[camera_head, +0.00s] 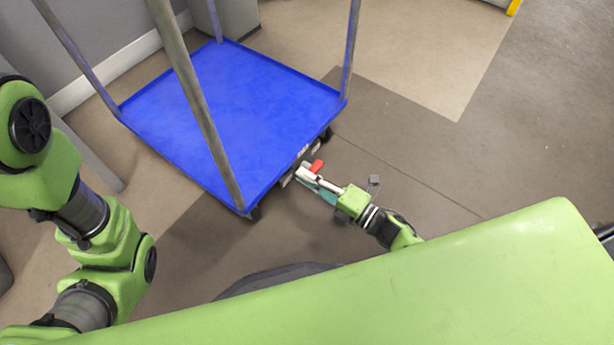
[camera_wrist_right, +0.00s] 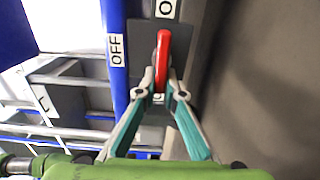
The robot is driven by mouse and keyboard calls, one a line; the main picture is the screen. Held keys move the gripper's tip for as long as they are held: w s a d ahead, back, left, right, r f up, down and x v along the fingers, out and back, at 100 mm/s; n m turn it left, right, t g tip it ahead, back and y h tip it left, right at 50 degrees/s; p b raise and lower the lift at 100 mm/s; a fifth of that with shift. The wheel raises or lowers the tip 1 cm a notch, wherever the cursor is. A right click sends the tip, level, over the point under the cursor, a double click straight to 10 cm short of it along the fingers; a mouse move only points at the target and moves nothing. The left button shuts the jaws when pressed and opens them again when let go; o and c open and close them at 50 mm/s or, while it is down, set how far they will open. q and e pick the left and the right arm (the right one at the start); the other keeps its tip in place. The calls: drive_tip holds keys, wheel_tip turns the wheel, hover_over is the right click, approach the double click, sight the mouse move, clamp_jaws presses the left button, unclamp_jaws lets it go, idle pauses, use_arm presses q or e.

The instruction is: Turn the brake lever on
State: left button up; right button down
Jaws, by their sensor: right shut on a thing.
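The red brake lever (camera_head: 317,166) is at the near right edge of the blue cart (camera_head: 250,119), low near the floor. It also shows in the right wrist view (camera_wrist_right: 164,50), pointing away from my gripper. My right gripper (camera_head: 311,178) is at the lever, and in the right wrist view its fingertips (camera_wrist_right: 160,88) are shut on the lever's near end. An "OFF" label (camera_wrist_right: 117,50) is to the left of the lever. Another label (camera_wrist_right: 166,8), partly cut off at the top with an "O" showing, is beyond it. My left gripper is not in view.
The cart has upright grey posts (camera_head: 196,101) at its corners, one rising close in front of the head camera. A grey wall (camera_head: 98,33) stands behind it at the left. The brown floor (camera_head: 430,160) to the right of the cart is clear.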

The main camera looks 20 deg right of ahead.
drive_tip(key=shift+f, duration=0.1)
drive_tip(key=c, duration=2.1)
unclamp_jaws()
drive_tip(key=shift+c, duration=0.2)
drive_tip(key=v, duration=1.2)
